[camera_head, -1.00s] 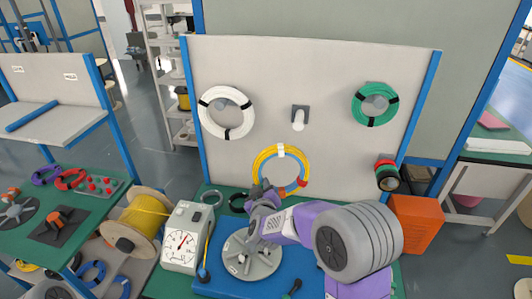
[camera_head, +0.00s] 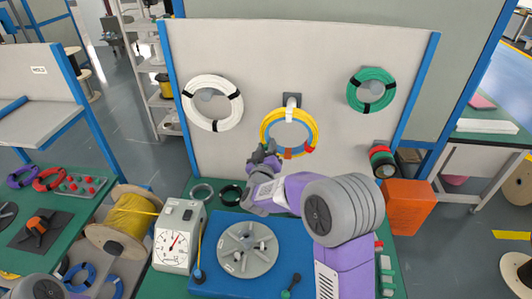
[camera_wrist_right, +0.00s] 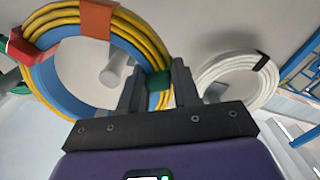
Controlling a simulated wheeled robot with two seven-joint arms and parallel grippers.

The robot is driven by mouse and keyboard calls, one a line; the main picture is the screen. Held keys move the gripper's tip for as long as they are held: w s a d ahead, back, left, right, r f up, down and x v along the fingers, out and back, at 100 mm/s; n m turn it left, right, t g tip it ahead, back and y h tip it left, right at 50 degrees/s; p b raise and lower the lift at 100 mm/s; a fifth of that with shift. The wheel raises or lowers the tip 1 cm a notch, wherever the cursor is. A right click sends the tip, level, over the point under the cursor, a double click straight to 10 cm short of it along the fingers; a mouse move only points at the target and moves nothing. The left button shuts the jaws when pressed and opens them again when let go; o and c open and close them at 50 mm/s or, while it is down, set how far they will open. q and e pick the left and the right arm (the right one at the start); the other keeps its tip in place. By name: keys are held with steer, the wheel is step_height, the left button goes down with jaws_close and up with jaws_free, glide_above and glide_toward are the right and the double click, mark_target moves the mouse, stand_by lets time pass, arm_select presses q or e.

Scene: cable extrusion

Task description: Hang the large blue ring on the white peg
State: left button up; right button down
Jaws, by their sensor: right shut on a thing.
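A large ring, yellow outside and blue inside with red, orange and white bands (camera_head: 312,119), is held upright in front of the grey board. It also shows in the wrist view (camera_wrist_right: 61,76). My right gripper (camera_head: 264,158) is shut on its lower left rim in the head view, by a green band in the wrist view (camera_wrist_right: 158,82). The white peg's dark mounting plate (camera_head: 292,98) is just behind the ring's top. In the wrist view the peg (camera_wrist_right: 116,68) shows through the ring's opening; I cannot tell whether the ring surrounds or touches it. My left gripper is out of view.
A white ring (camera_head: 191,103) and a green ring (camera_head: 358,101) hang on the board (camera_head: 255,60) to either side. Below are a grey round fixture (camera_head: 240,262), a dial gauge (camera_head: 177,238) and a yellow cable spool (camera_head: 130,218). An orange bin (camera_head: 408,207) stands right.

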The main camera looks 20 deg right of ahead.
steer(key=f+x, duration=0.1)
steer(key=x, duration=0.9)
steer(key=shift+w+d, duration=0.15)
steer(key=shift+d, duration=0.05)
stand_by(0.5)
steer(key=c, duration=0.7)
jaws_free()
steer(key=shift+c, duration=0.2)
steer(key=shift+f, duration=0.1)
